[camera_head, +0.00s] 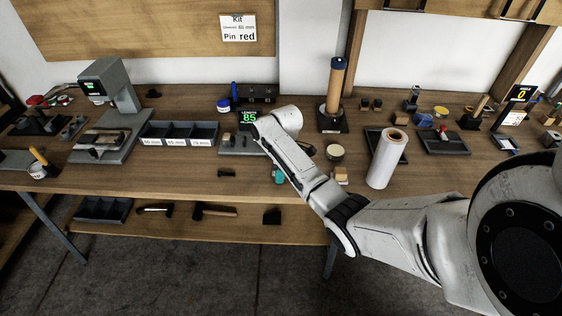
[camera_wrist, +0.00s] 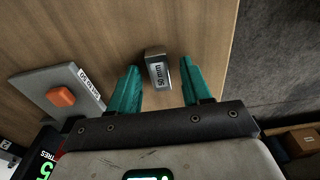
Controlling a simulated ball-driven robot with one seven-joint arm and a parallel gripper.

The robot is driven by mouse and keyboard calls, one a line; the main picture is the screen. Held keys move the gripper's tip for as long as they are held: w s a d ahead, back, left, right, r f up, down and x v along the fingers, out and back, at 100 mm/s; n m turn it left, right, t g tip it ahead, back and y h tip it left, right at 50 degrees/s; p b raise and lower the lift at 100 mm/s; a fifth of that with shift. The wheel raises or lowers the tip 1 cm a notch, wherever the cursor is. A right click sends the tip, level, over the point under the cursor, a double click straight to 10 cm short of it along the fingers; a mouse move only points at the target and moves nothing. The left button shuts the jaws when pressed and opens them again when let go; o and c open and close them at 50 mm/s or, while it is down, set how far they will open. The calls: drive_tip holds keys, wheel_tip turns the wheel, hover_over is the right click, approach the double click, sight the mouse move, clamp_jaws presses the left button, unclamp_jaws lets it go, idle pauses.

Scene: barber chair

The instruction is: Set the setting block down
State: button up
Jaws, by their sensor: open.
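The setting block, a small grey block marked "50 mm" (camera_wrist: 158,72), shows in the wrist view over the bench top. It appears to stand on the wood, near the bench's front edge. My gripper (camera_wrist: 160,75) is open, with one teal finger on each side of the block. A narrow gap shows on both sides, so neither finger seems to touch it. In the head view my gripper (camera_head: 279,176) is low over the front of the bench, mostly behind my arm. I cannot make out the block there.
A grey plate with an orange button (camera_wrist: 62,96) lies beside the fingers. A lit display reading 85 (camera_head: 249,117) stands behind it.

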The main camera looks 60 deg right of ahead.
wheel_tip(320, 180, up, 12)
drive_tip(key=s+a+f+m, duration=0.1)
drive_tip(key=a+f, duration=0.3)
drive_tip(key=a, duration=0.6)
drive_tip(key=s+a+f+m, duration=0.1)
drive_tip(key=a+f, duration=0.4)
drive_tip(key=a, duration=0.6)
drive_tip(key=s+a+m, duration=0.1)
drive_tip(key=s+a, duration=0.4)
drive_tip(key=s, duration=0.3)
drive_tip(key=s+a+m, duration=0.2)
drive_tip(key=s+a, duration=0.2)
drive_tip(key=s, duration=0.4)
drive_tip(key=shift+a+f+h, duration=0.3)
drive_tip(key=shift+a+f, duration=0.05)
